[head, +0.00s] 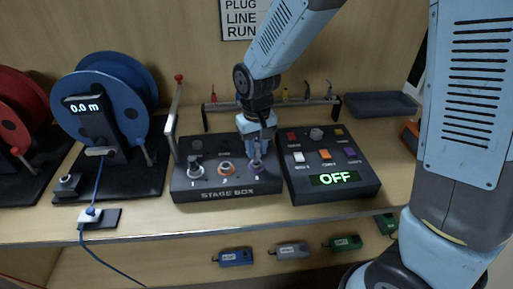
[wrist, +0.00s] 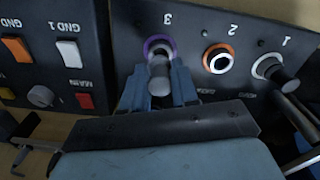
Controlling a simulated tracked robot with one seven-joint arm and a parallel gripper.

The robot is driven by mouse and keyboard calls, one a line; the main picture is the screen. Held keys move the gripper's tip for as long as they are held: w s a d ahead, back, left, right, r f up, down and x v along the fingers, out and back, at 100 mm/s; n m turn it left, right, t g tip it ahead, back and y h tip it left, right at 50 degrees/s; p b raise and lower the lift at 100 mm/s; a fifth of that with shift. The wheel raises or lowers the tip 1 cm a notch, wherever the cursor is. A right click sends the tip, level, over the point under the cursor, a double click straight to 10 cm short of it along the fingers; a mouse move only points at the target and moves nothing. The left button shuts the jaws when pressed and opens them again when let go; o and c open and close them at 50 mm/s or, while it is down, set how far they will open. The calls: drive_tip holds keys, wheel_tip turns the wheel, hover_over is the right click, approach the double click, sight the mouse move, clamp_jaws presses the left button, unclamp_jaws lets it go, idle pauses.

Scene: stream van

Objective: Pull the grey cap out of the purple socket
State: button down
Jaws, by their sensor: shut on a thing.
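The purple socket (wrist: 148,42) is a purple ring numbered 3 on the black stage box (wrist: 205,85). The grey cap (wrist: 159,76) stands out from this ring towards the wrist camera; its inner end overlaps the ring, and I cannot tell how deep it sits. My gripper (wrist: 160,90) has its two blue fingers on either side of the cap, shut on it. In the head view, my gripper (head: 257,150) points down over the right end of the stage box (head: 226,194), with the purple socket (head: 256,167) just below it and the cap mostly hidden.
Left of it in the head view are the open orange socket (head: 226,168) and another grey cap (head: 195,170) on socket 1. A switch panel (head: 335,188) reading OFF stands close on the right. A rail with small tools (head: 285,98) runs behind, and a blue cable reel (head: 85,118) stands left.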

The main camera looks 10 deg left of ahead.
drive_tip(key=shift+r, duration=0.2)
drive_tip(key=shift+r, duration=1.35)
drive_tip(key=shift+f, duration=0.15)
